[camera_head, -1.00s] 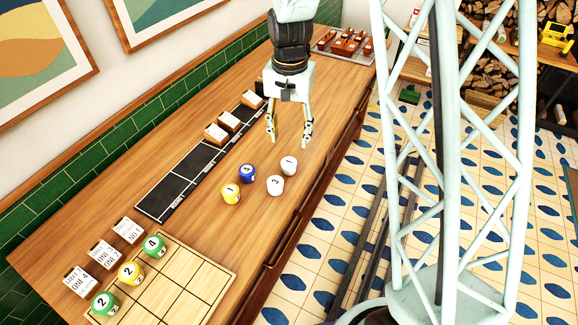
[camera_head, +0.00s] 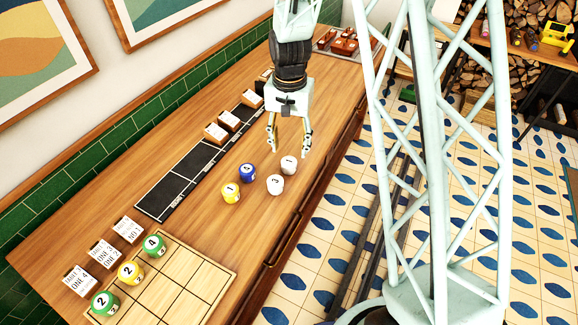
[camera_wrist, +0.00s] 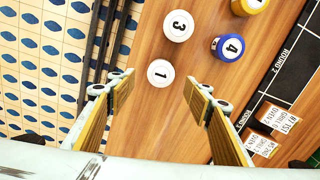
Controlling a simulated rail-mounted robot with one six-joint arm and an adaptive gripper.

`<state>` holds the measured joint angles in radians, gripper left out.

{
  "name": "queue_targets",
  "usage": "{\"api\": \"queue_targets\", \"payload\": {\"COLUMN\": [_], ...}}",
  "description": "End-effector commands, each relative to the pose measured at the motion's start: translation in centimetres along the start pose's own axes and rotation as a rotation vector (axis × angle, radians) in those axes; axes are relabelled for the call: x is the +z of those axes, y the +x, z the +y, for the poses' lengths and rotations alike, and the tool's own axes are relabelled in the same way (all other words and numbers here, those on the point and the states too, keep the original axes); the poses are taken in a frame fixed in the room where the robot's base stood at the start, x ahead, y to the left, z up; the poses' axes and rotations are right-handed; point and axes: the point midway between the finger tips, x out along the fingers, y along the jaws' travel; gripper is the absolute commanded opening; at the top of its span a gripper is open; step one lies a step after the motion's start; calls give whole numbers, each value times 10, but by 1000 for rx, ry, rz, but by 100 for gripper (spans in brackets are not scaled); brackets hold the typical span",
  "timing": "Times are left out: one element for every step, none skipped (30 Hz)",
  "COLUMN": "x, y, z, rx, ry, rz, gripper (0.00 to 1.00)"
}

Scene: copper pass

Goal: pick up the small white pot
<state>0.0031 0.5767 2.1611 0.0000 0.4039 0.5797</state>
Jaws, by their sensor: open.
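Two white round pots stand on the wooden counter (camera_head: 190,240). One is marked 1 (camera_head: 289,164) and the other, marked 3 (camera_head: 275,184), stands just in front of it. In the wrist view, the pot marked 1 (camera_wrist: 161,74) lies in line with the gap between the fingers, and the pot marked 3 (camera_wrist: 179,25) is beyond it. The pot marked 1 looks slightly smaller, but the difference is slight. My gripper (camera_head: 289,152) is open and empty, pointing down, just above and behind the pot marked 1, apart from it.
A blue pot (camera_head: 247,173) and a yellow pot (camera_head: 231,194) stand close to the left of the white ones. A dark board (camera_head: 165,196) with cards lies along the wall side. A wooden grid tray (camera_head: 215,263) holds several numbered pots. The counter's edge is to the right.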

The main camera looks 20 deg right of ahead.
Motion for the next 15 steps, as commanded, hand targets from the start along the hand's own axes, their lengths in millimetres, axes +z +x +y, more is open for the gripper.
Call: {"api": "queue_targets", "payload": {"x": [0, 1, 1, 0, 0, 0, 0, 0, 0, 0, 0, 0, 0, 0, 0], "y": [6, 9, 13, 16, 19, 22, 24, 26, 29, 31, 32, 34, 35, 35, 36], "z": [0, 0, 0, 0, 0, 0, 0, 0, 0, 0, 0, 0, 0, 0, 0], "rx": [1, 1, 1, 1, 1, 1, 1, 1, 1, 1, 0, 0, 0, 0, 0], "ry": [0, 0, 0, 0, 0, 0, 0, 0, 0, 0, 0, 0, 0, 0, 0], "rz": [-1, -2, -2, -2, -1, -1, -1, -1, -1, -1, -1, 0, 0, 0, 0], "gripper": [47, 47, 47, 47, 47, 47, 47, 47, 47, 47, 47, 47, 47, 47, 47]}}
